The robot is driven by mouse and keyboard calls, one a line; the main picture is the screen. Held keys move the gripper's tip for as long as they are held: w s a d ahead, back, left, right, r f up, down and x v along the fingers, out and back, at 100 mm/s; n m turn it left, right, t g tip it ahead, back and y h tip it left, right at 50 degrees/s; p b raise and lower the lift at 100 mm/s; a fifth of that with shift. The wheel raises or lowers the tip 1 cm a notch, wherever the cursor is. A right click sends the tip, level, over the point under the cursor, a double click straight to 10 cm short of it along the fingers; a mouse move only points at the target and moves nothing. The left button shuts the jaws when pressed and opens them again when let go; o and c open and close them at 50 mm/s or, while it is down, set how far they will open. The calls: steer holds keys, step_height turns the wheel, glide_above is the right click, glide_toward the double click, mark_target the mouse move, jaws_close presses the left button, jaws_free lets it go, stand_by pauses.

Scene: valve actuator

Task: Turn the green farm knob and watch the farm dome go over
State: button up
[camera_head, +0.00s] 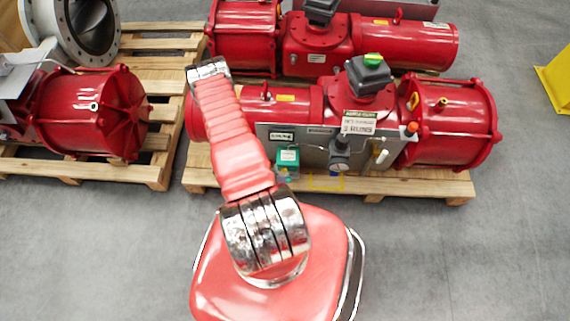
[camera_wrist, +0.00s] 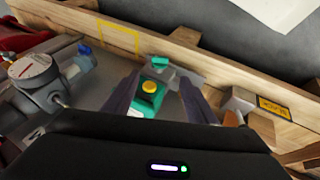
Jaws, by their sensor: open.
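A small green box (camera_head: 288,158) is on the front of the near red actuator's grey panel. In the wrist view the green box (camera_wrist: 147,97) carries a round yellow knob (camera_wrist: 151,87). No knob that is itself green can be made out. My gripper (camera_wrist: 160,80) is open, with its two dark fingers on either side of the green box. I cannot tell whether they touch it. My gripper cannot be made out in the head view. A dark dome (camera_head: 368,74) with a green top (camera_head: 373,59) stands on the actuator, upright; it is not seen in the wrist view.
The near actuator (camera_head: 450,122) rests on a wooden pallet (camera_head: 420,188). A round gauge (camera_wrist: 35,70) is left of my fingers in the wrist view, and the pallet's plank (camera_wrist: 215,68) runs beyond them. More red actuators stand behind and at left. The grey floor in front is clear.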

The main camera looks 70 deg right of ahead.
mark_target(287, 180)
steer(key=x, duration=1.3)
steer(key=shift+s+d+f, duration=0.15)
steer(key=shift+d+f, duration=0.05)
steer(key=shift+f, duration=0.05)
steer(key=shift+c, duration=0.7)
steer(key=c, duration=0.9)
